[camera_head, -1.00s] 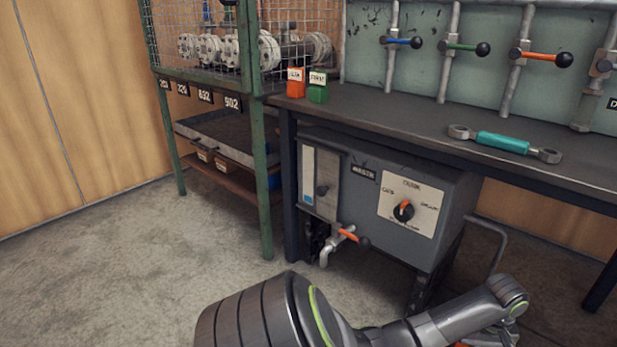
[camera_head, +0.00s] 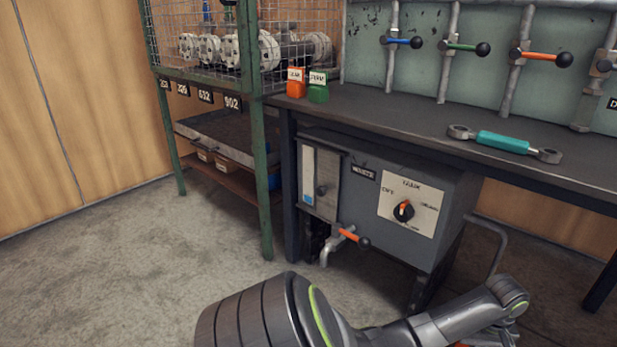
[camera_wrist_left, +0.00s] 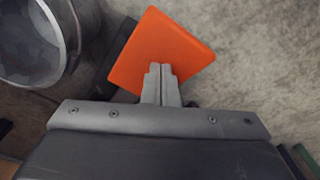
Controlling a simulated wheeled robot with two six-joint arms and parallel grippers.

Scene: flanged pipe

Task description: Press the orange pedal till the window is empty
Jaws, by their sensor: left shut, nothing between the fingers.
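The orange pedal (camera_wrist_left: 160,42) is a flat plate in the left wrist view, above dark metal and a concrete floor. My left gripper (camera_wrist_left: 161,70) is shut and empty, its fingertips over the pedal's near part; whether they touch it or press it down I cannot tell. In the head view an orange patch shows at the bottom edge, mostly hidden by my arm. The window (camera_head: 308,172) is a tall narrow pale strip on the grey machine (camera_head: 440,235) under the bench, with a small blue band at its bottom. My right gripper is not in view.
A tap with an orange-handled lever (camera_head: 352,237) and a dial (camera_head: 403,211) are on the machine's front. A green rack (camera_head: 262,190) stands left. A teal-handled tool (camera_head: 502,142) lies on the bench (camera_head: 400,120). The floor at left is clear.

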